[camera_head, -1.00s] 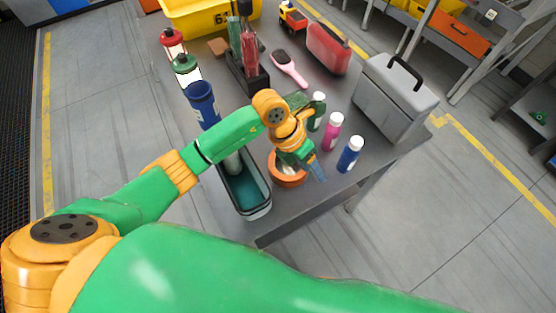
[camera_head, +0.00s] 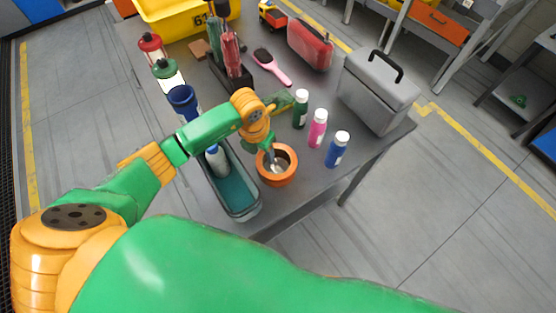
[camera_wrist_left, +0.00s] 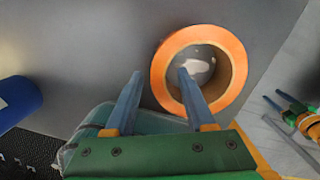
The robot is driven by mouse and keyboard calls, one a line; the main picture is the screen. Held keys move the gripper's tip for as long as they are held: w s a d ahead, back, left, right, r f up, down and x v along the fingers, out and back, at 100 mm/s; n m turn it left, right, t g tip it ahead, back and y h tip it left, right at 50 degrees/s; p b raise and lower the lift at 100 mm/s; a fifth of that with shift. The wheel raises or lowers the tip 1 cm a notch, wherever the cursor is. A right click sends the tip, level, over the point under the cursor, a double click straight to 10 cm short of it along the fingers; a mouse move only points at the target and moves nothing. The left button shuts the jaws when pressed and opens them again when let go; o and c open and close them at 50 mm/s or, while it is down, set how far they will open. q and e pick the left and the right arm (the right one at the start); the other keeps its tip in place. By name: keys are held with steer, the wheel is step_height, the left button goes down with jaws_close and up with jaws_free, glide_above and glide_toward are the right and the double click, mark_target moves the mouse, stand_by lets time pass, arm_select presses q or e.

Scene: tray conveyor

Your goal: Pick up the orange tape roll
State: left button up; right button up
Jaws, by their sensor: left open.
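The orange tape roll (camera_head: 289,174) lies flat on the grey table near its front edge, its hole facing up. In the left wrist view the orange tape roll (camera_wrist_left: 234,52) is just beyond my fingertips. My left gripper (camera_head: 270,154) is open at the roll's left side. In the left wrist view my left gripper (camera_wrist_left: 160,74) has its right fingertip over the roll's hole and its left fingertip outside the ring, with the ring's wall between them. I cannot tell whether they touch it.
A teal bin (camera_head: 240,196) holding a bottle (camera_head: 216,160) stands left of the roll. Green (camera_head: 300,110), pink (camera_head: 317,130) and blue (camera_head: 337,150) bottles stand to its right. A grey toolbox (camera_head: 375,95) stands farther right. The table's front edge is close.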

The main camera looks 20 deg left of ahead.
arm_select(q)
steer(key=shift+w+f, duration=0.1)
steer(key=shift+f, duration=0.7)
jaws_close()
steer(key=shift+w+d+r, duration=0.1)
step_height(320, 180, up, 9)
steer(key=shift+f+b, duration=0.1)
steer(key=shift+b, duration=0.85)
steer(key=shift+r, duration=0.55)
